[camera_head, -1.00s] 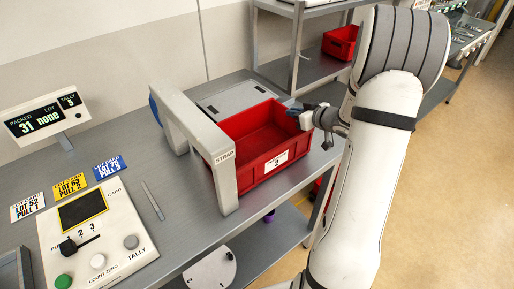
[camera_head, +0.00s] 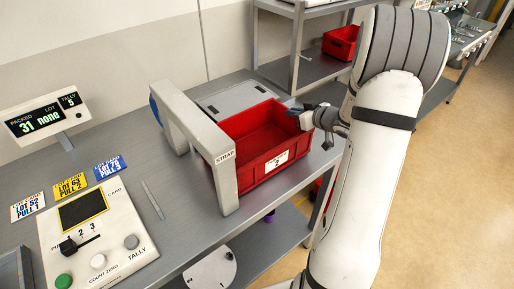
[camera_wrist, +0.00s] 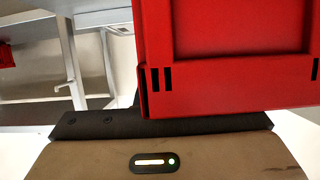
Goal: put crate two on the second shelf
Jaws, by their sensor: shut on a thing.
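Crate two is a red open crate (camera_head: 248,150) with a white label reading 2, on the grey bench beside and partly behind the strap arch (camera_head: 224,178). My gripper (camera_head: 298,108) is shut on the crate's right rim. In the wrist view the crate's red wall (camera_wrist: 230,90) fills the upper right, close against my gripper's dark edge (camera_wrist: 140,118); the fingertips are hidden there. The crate looks empty inside. The shelf rack (camera_head: 297,50) stands behind the bench, with a second red crate (camera_head: 340,42) on one of its shelves.
A control panel (camera_head: 98,235), several lot cards (camera_head: 70,186) and a display (camera_head: 45,117) are at the bench's left. A grey flat plate (camera_head: 235,97) lies behind the crate. The arch stands close at the crate's left. Floor (camera_head: 450,170) at right is clear.

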